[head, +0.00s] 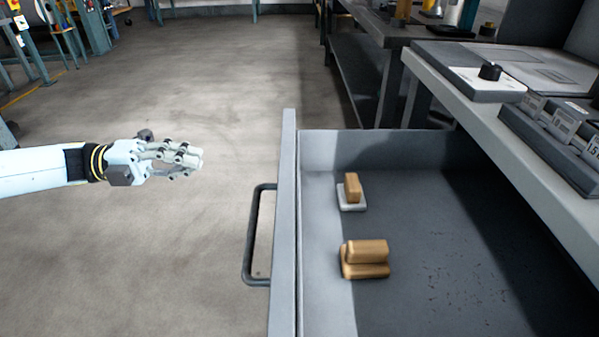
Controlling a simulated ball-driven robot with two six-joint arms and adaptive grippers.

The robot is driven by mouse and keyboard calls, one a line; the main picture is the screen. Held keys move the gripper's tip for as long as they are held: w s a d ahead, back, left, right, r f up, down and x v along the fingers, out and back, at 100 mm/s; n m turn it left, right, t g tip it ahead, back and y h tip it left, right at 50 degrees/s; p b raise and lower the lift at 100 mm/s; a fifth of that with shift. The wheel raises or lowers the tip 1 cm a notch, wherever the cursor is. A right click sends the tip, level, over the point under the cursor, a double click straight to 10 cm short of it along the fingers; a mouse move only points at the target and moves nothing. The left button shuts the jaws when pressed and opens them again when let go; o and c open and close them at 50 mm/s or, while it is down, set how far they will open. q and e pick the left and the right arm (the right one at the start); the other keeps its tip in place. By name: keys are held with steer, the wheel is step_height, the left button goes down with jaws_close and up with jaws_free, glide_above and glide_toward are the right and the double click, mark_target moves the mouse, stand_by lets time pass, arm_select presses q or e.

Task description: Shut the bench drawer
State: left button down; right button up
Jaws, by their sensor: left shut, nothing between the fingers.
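The bench drawer (320,270) is grey and stands pulled out from under the bench on the right. Its front panel (286,220) faces left and carries a dark bar handle (252,235). My right gripper is not in view.
The bench top (455,80) holds a white box with a black knob (490,75) and a row of small labelled units (560,125). A dark workbench (375,60) stands behind. The concrete floor (220,70) left of the drawer is clear.

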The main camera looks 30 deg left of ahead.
arm_select(q)
steer(key=b+x, duration=0.1)
steer(key=x, duration=1.2)
steer(key=shift+w+f, duration=0.15)
steer(key=shift+w, duration=0.15)
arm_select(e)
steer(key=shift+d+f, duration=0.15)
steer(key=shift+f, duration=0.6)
arm_select(q)
steer(key=shift+d, duration=0.25)
steer(key=b+x, duration=0.1)
steer(key=x, duration=1.5)
steer(key=shift+w+d+b, duration=0.1)
steer(key=shift+w+b, duration=0.15)
steer(key=shift+b, duration=0.1)
glide_above(438, 188)
steer(key=shift+s+a+b, duration=0.3)
steer(key=shift+a, duration=0.15)
steer(key=shift+w+d, duration=0.25)
steer(key=shift+d, duration=0.3)
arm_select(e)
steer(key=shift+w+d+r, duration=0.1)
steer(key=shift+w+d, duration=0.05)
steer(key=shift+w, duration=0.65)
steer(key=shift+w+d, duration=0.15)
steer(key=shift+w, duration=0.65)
